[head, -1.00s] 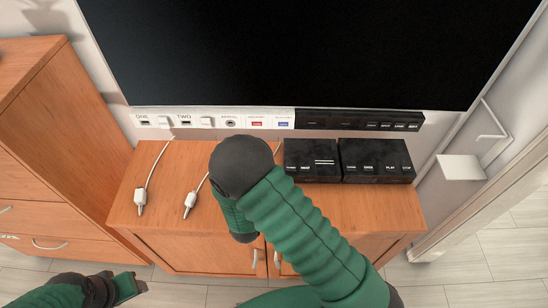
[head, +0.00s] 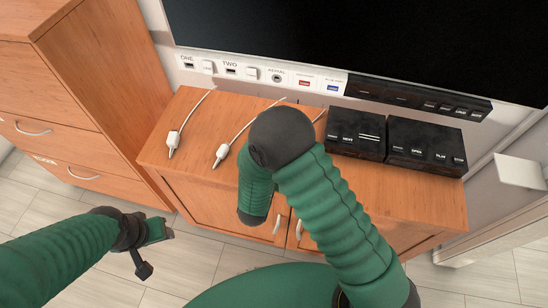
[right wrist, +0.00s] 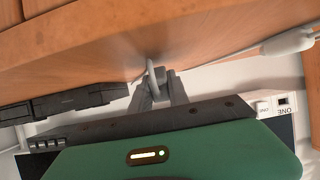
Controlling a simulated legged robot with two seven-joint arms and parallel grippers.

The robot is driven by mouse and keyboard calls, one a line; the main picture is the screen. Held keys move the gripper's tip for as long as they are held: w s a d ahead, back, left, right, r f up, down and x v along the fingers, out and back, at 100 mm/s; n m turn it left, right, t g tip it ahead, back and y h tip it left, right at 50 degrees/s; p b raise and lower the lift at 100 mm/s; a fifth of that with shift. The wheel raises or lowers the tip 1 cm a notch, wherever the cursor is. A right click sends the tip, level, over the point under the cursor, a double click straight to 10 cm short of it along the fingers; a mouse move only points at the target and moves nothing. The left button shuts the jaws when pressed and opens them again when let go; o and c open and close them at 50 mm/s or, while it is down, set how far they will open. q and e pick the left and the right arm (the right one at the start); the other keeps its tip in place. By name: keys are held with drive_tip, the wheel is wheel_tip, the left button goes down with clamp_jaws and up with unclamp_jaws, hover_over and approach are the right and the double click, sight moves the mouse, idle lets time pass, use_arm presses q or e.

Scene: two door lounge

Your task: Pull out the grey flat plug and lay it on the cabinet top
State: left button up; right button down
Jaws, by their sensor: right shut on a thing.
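In the right wrist view my right gripper (right wrist: 158,92) is shut on a small grey piece (right wrist: 160,74), which seems to be the grey flat plug. A thin loop stands beside it, close to the wooden cabinet top (right wrist: 75,45). I cannot tell whether it touches the wood. In the head view my right arm hides this gripper and the plug. The cabinet top (head: 195,110) carries two white plugs on cables, one at the left (head: 173,138) and one nearer the arm (head: 221,153). My left gripper (head: 155,232) hangs over the floor left of the cabinet; its jaws are unclear.
A wall strip (head: 255,75) with sockets marked ONE and TWO, an aerial socket and red and blue sockets runs below the screen (head: 370,40). Two black boxes (head: 357,133) (head: 427,147) fill the right rear of the top. A drawer unit (head: 85,95) stands left.

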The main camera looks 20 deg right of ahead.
drive_tip(key=c, duration=1.2)
unclamp_jaws()
drive_tip(key=shift+o, duration=0.2)
drive_tip(key=shift+r, duration=0.1)
drive_tip(key=shift+p+v, duration=1.55)
drive_tip(key=shift+v, duration=1.45)
